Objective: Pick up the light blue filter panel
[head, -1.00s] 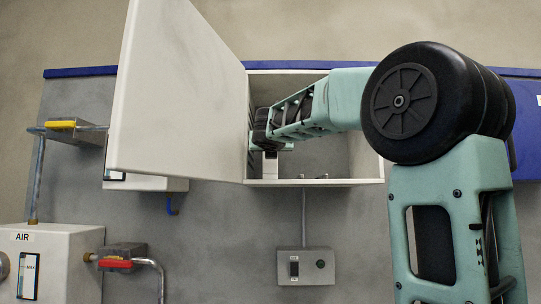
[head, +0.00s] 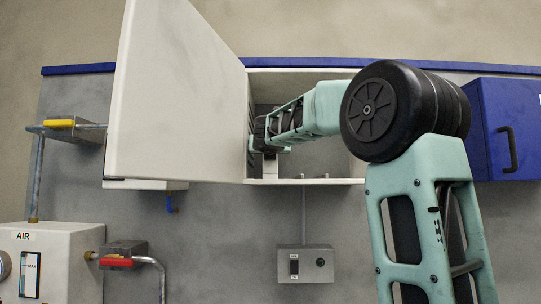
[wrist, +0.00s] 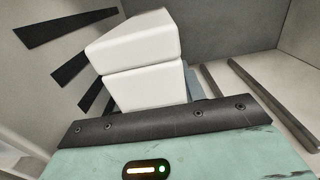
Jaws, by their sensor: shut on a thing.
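My gripper (head: 270,166) is inside the open white cabinet, near its left wall. In the wrist view its two pale fingers (wrist: 140,66) lie close together. A small strip of the light blue filter panel (wrist: 193,82) shows just beside the fingers; the fingers and my wrist hide the rest. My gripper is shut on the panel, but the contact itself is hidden. The panel cannot be made out in the head view.
The cabinet door (head: 180,100) stands open at the left. Dark slots (wrist: 70,70) line the wall beside my gripper, and dark rails (wrist: 270,100) run along the cabinet's inside at right. A blue box (head: 500,130) hangs further right; a grey switch box (head: 305,265) is below.

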